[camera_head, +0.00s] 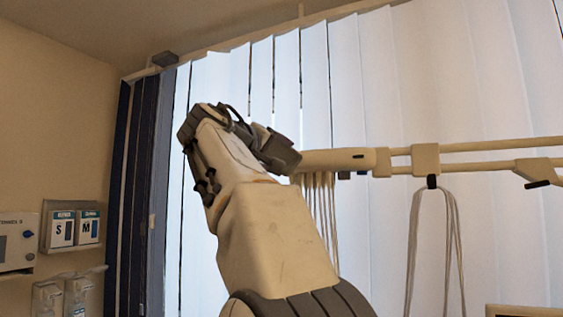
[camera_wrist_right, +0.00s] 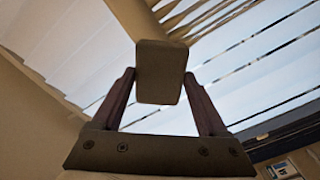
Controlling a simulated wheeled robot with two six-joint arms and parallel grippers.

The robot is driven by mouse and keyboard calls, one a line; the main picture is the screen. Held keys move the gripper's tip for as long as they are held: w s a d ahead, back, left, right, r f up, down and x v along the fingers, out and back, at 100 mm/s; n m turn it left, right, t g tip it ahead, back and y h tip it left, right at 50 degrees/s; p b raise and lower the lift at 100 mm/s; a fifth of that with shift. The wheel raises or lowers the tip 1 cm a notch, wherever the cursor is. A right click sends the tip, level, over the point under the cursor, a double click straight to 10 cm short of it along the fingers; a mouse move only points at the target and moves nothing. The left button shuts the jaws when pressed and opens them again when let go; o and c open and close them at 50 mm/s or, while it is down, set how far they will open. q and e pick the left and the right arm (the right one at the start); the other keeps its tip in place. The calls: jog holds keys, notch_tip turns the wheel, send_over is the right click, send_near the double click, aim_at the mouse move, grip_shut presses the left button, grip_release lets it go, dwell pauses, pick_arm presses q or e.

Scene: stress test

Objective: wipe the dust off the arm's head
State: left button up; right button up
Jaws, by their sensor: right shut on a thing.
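A beige arm with a rounded tubular head (camera_head: 335,160) reaches in from the right, in front of the blinds. Thin leads hang below its head. My right arm rises from the bottom middle and bends over at the wrist. Its dark right gripper (camera_head: 272,147) is at the left end of the head; I cannot tell whether they touch. In the right wrist view the two fingers are shut on a plain brownish block (camera_wrist_right: 160,72), one on each side. I cannot make out dust on the head. My left gripper is not in view.
Behind are pale vertical blinds (camera_head: 500,90) with a dark curtain (camera_head: 143,190) at left. More leads hang in a loop (camera_head: 412,250) from the beige arm's lower rail. Glove boxes (camera_head: 75,229) and dispensers (camera_head: 76,295) are on the left wall.

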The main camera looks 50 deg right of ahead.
jog(key=shift+s+a, duration=0.15)
jog(key=shift+a, duration=0.2)
jog(key=shift+b+v, duration=0.45)
jog(key=shift+v, duration=1.05)
